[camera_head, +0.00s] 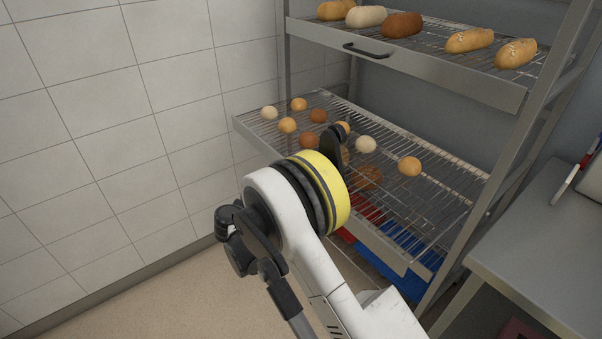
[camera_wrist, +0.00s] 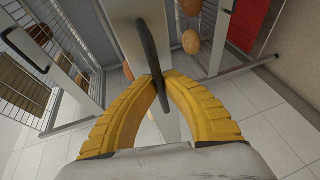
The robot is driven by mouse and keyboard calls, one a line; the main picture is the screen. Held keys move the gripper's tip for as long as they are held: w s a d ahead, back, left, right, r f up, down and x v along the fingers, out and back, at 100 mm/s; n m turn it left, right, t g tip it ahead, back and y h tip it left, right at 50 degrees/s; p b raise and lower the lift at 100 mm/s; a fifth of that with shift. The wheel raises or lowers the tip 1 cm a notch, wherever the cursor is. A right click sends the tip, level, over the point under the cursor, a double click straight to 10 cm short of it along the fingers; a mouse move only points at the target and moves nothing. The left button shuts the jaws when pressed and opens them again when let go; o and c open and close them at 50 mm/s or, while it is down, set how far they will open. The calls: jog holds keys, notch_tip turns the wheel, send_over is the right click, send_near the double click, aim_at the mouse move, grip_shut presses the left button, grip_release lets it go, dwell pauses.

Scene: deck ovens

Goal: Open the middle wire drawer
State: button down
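The middle wire drawer (camera_head: 250,128) stands out past the rack posts in the head view, with several rolls on its wire grid. My arm hides the middle of its front and its handle there. In the wrist view its grey front panel (camera_wrist: 128,12) runs down the middle, with a dark curved handle (camera_wrist: 147,40) on it. My gripper (camera_wrist: 160,77) has its yellow fingers closed in on both sides of this handle, and they appear to touch it.
An upper drawer (camera_head: 500,92) with several loaves and its own dark handle (camera_head: 367,50) is above. Red (camera_head: 368,210) and blue (camera_head: 405,262) items lie below. A tiled wall (camera_head: 120,110) is at left, a grey table (camera_head: 545,240) at right. The floor in front is clear.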

jog(key=shift+s+a, duration=0.6)
jog(key=shift+a, duration=0.25)
jog(key=shift+s+a, duration=0.55)
jog(key=shift+a, duration=0.25)
jog(key=c, duration=1.5)
grip_release()
jog(key=v, duration=1.2)
